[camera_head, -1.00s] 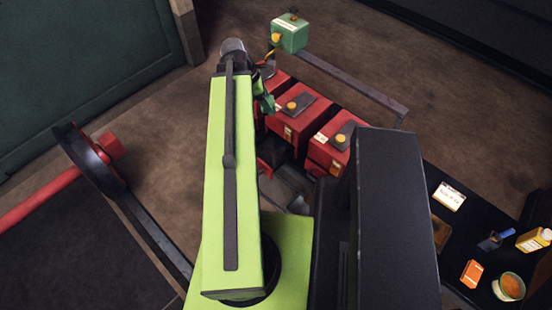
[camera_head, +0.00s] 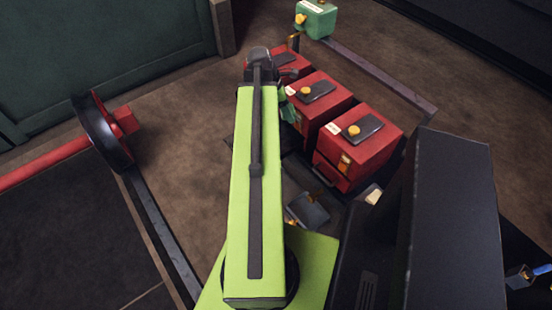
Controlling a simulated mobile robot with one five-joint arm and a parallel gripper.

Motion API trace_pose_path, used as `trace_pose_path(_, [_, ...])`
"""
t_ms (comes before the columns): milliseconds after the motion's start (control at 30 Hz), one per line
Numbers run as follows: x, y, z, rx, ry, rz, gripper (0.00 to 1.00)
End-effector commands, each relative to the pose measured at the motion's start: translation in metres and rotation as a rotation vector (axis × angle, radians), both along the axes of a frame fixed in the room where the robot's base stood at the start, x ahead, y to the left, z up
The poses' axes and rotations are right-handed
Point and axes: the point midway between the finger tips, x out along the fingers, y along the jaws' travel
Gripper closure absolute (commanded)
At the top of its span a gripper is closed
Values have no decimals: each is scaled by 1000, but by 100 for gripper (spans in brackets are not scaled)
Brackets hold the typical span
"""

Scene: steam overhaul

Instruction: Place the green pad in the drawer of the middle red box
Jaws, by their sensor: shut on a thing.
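Three red boxes stand in a slanting row right of my arm. The middle red box (camera_head: 331,109) has a dark plate and an orange knob on top; its front, where the drawer is, is partly covered by my arm and gripper. The near red box (camera_head: 373,158) shows a front with a handle and an orange latch. The far red box (camera_head: 296,64) is partly hidden. My gripper (camera_head: 282,100) is mostly hidden beside my lime arm, close to the middle box's front. A dark green piece there, seemingly the green pad (camera_head: 288,111), is shut in it.
A green box (camera_head: 316,19) with orange knobs stands behind the row, next to a long dark rail (camera_head: 385,78). A dark grey tray-like piece (camera_head: 308,211) lies in front of the near box. A red pipe with a black wheel (camera_head: 100,132) is at the left. Brown floor is open between.

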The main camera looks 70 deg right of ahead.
Motion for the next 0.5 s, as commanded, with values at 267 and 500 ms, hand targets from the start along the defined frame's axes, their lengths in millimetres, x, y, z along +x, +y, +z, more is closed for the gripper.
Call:
trace_pose_path(267, [41,-5,-86,0,1,94,90])
trace_pose_path(500, [46,-5,-88,0,1,106,90])
